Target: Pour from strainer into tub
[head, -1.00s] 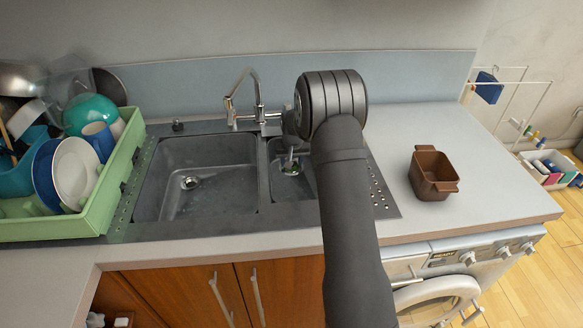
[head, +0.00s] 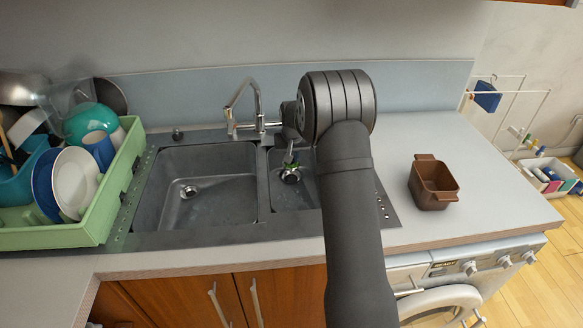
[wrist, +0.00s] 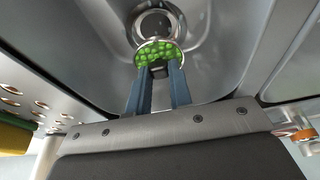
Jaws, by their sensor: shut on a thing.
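The strainer (wrist: 158,45) is a small round metal one, filled with green round bits like peas. My gripper (wrist: 158,72) is shut on the strainer's near end, with two blue fingers side by side. In the head view the strainer (head: 291,175) shows over the small sink basin, with green at its rim; my arm partly covers that area. I cannot tell its exact height above the basin floor. The brown tub (head: 433,190) stands upright on the counter to the right, open at the top with small side handles, well apart from my gripper.
The tall faucet (head: 257,105) stands behind the sink, close to my wrist. The large basin (head: 210,190) is empty. A green dish rack (head: 95,220) full of dishes stands at left. The counter (head: 480,160) around the tub is clear.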

